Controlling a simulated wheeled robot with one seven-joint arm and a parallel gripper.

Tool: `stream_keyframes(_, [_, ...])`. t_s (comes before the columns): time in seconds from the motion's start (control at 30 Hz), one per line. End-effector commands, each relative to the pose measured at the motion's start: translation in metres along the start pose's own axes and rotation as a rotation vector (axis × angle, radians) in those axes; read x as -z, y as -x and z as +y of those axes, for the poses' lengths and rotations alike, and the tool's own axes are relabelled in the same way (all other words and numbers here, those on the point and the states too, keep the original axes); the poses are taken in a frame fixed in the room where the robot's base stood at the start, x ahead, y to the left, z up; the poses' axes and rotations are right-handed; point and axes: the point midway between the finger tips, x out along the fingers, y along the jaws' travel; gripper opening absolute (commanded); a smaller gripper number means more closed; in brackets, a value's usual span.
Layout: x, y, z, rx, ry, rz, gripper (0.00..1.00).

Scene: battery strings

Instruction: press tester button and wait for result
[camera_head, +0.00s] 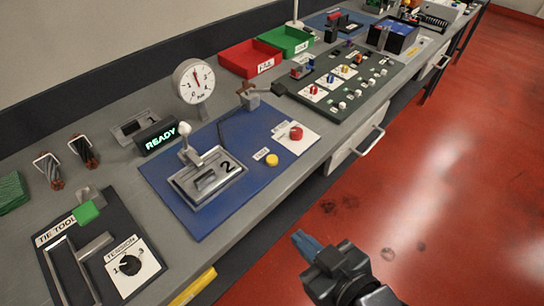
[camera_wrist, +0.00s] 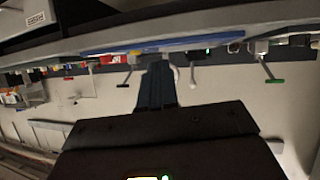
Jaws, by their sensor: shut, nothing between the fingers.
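The tester stands on a blue mat (camera_head: 215,215) on the grey bench in the head view. A yellow button (camera_head: 272,160) with a small white label beside it sits at the mat's right. A red button (camera_head: 296,133) is on a white plate behind it. A black display (camera_head: 157,136) reads READY in green. A metal fixture (camera_head: 208,178) marked 2, with a knobbed lever, stands on the mat. My gripper (camera_head: 303,243) is shut and empty, off the bench's front edge and over the red floor, apart from both buttons. Its dark fingers (camera_wrist: 157,84) also show in the wrist view.
A dial gauge (camera_head: 194,82) stands behind the mat. Red (camera_head: 250,58) and green (camera_head: 287,40) trays are farther back. A tie tool board (camera_head: 95,250) lies at the near left. A drawer handle (camera_head: 369,141) juts from the bench front.

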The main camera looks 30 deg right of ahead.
Motion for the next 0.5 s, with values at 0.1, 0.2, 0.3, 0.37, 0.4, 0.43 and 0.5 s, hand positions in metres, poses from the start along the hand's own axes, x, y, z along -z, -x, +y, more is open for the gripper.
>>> stream_keyframes(0.1, [0.029,-0.044,0.001,0.061,0.083,-0.005,0.0])
stream_keyframes(0.2, [0.052,-0.074,0.004,0.122,0.173,-0.014,0.0])
stream_keyframes(0.3, [0.077,-0.099,0.009,0.186,0.281,-0.022,0.0])
stream_keyframes(0.37, [0.092,-0.112,0.015,0.224,0.354,-0.029,0.0])
stream_keyframes(0.4, [0.101,-0.12,0.02,0.248,0.405,-0.034,0.0])
stream_keyframes(0.43, [0.108,-0.125,0.023,0.267,0.446,-0.038,0.0])
stream_keyframes(0.5, [0.124,-0.135,0.034,0.309,0.543,-0.05,0.0])
